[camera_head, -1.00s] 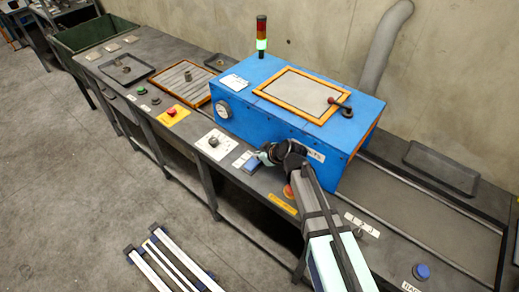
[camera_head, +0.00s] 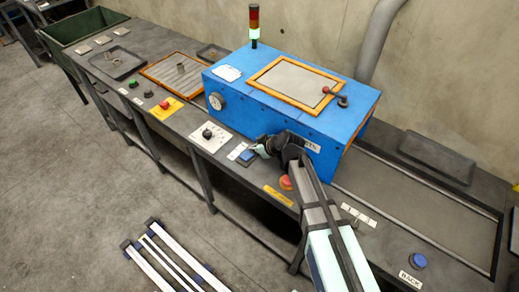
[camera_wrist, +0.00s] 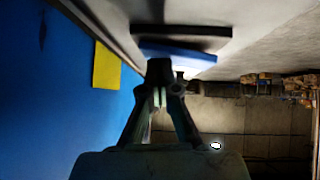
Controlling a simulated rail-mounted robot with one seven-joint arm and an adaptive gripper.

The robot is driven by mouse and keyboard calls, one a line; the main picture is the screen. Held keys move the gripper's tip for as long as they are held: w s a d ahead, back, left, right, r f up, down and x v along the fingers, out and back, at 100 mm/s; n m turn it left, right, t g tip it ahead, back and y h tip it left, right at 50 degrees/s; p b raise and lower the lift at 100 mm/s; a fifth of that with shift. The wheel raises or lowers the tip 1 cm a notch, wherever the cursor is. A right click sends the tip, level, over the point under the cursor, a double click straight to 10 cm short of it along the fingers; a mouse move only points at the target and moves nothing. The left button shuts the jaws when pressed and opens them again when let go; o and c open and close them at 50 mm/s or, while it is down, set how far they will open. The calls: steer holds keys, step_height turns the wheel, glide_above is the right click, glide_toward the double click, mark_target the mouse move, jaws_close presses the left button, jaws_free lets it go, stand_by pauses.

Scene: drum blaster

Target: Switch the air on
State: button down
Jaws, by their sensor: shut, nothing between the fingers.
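A small blue rocker switch (camera_head: 246,157) sits on the front edge of the grey bench, just in front of the blue blasting cabinet (camera_head: 250,112). A white label (camera_head: 236,151) lies beside it on the left. My gripper (camera_head: 259,151) is low over the bench at the switch's right side. In the wrist view my gripper (camera_wrist: 160,68) is shut and empty, its tips close to a blue part (camera_wrist: 178,54) on a dark base. I cannot tell whether they touch it. The switch's position is not readable, and its right side is partly hidden by my gripper.
A red button (camera_head: 286,183) stands right of the switch, close beside my arm. A white plate with a black knob (camera_head: 208,134) lies to its left. The cabinet wall rises close behind. Farther right are small white toggles (camera_head: 359,213) and a blue button (camera_head: 419,260).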

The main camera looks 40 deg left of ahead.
mark_target(251, 156)
steer(key=shift+s+f, duration=0.15)
steer(key=shift+s+r+b, duration=0.25)
steer(key=shift+s+b, duration=0.1)
steer(key=shift+s, duration=0.35)
steer(key=shift+r, duration=0.55)
steer(key=r, duration=0.2)
steer(key=shift+s+r+p, duration=0.25)
steer(key=shift+r+p, duration=0.1)
steer(key=b+v, duration=0.3)
steer(key=v, duration=0.7)
steer(key=shift+s, duration=0.25)
steer(key=shift+r, duration=0.1)
